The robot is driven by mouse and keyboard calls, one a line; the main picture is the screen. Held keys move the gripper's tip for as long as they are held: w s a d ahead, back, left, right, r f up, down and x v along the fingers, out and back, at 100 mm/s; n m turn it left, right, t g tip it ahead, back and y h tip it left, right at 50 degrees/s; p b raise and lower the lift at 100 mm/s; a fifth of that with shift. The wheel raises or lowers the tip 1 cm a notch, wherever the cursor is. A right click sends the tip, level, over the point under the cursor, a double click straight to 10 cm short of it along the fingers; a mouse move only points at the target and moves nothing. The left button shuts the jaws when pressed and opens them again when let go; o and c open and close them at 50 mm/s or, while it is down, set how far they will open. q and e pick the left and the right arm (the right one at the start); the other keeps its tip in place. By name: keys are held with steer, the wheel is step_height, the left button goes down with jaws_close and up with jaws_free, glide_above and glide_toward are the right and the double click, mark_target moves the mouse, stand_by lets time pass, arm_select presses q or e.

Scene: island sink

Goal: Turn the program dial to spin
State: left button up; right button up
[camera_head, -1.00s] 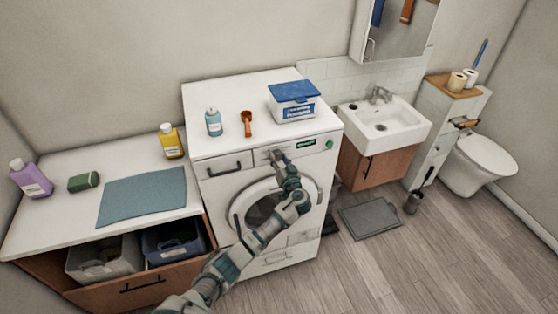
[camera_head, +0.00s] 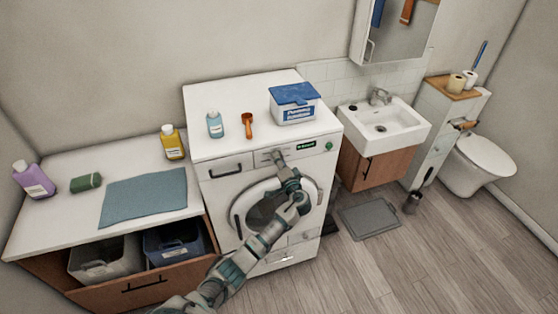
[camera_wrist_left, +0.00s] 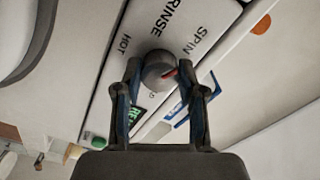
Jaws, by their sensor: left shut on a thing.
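The washing machine (camera_head: 226,184) stands in the middle, with its control panel along the top front. The grey round program dial (camera_wrist_left: 160,71) is on that panel, with HOT, RINSE and SPIN printed around it in the left wrist view. Its red mark is on the dial's right side, on the SPIN label's (camera_wrist_left: 196,40) side; I cannot tell if it lines up exactly. My left gripper (camera_wrist_left: 159,76) is shut on the dial, one finger on each side. My right gripper is not in view.
A green display (camera_head: 306,145) and round green button (camera_head: 329,146) are right of the dial. A drawer handle (camera_head: 225,171) is to the left. A blue-lidded box (camera_head: 295,113), orange scoop (camera_head: 248,124) and bottle (camera_head: 215,124) stand on top of the machine.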

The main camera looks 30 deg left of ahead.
arm_select(q)
steer(key=shift+w+d+r+m, duration=0.1)
steer(key=shift+r+m, duration=0.05)
steer(key=shift+m, duration=0.15)
steer(key=o, duration=0.8)
steer(key=shift+c, duration=0.2)
steer(key=o, duration=0.4)
steer(key=shift+w+f, duration=0.15)
steer(key=shift+f, duration=0.05)
steer(key=v, duration=1.2)
steer(key=shift+d, duration=0.1)
steer(key=shift+f, duration=0.1)
